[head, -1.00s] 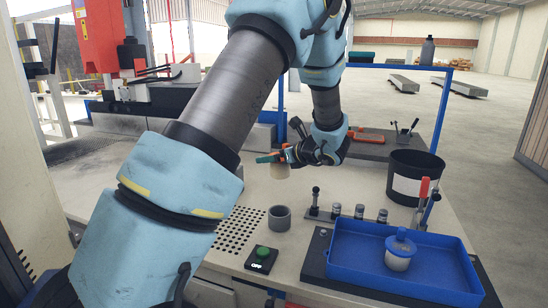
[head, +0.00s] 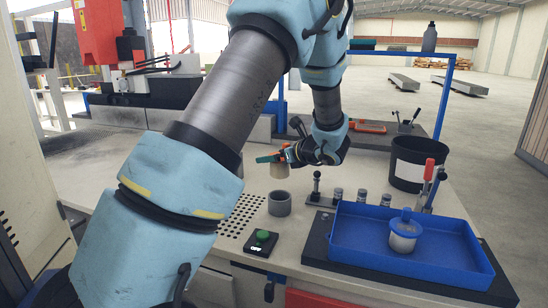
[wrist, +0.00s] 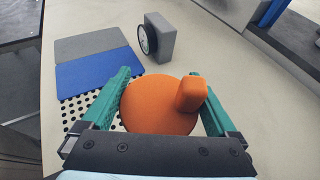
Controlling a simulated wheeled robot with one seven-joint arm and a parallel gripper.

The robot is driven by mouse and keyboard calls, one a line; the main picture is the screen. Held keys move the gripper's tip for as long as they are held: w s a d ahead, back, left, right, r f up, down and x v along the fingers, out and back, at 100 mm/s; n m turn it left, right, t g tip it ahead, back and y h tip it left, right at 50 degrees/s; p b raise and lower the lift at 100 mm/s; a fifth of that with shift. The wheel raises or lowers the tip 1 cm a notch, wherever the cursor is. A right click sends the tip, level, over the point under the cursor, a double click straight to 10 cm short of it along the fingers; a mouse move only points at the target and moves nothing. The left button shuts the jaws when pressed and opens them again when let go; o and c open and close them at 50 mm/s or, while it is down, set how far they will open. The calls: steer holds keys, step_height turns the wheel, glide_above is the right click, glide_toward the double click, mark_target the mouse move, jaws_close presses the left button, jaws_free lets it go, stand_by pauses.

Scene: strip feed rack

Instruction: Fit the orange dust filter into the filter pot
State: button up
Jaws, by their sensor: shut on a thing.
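The orange dust filter (wrist: 150,108) has a round orange top with a raised orange knob (wrist: 192,94) on its right, seen between the teal fingers of my gripper (wrist: 161,84) in the wrist view. My gripper (head: 270,158) is shut on this filter, whose pale body (head: 279,171) hangs below the fingers in the head view. A grey round open pot (head: 279,204), apparently the filter pot, stands on the bench. My gripper holds the filter above the bench, over or behind the pot in the picture; the exact gap is unclear. The pot is not visible in the wrist view.
A blue tray (head: 350,246) holds a pale jar with a blue lid (head: 404,228). A black bin (head: 416,166), lever fixture (head: 316,188) and green button (head: 262,236) stand around the pot. A dial gauge block (wrist: 160,38) and blue pad (wrist: 92,78) lie ahead in the wrist view.

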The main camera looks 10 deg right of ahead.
mark_target(274, 173)
steer(key=shift+f+b, duration=2.05)
steer(key=shift+f, duration=0.85)
steer(key=shift+f+b, duration=2.15)
steer(key=shift+f, duration=1)
steer(key=o, duration=1.1)
steer(key=v, duration=1)
steer(key=shift+s+d, duration=0.25)
steer(key=shift+s, duration=0.1)
steer(key=shift+r, duration=0.1)
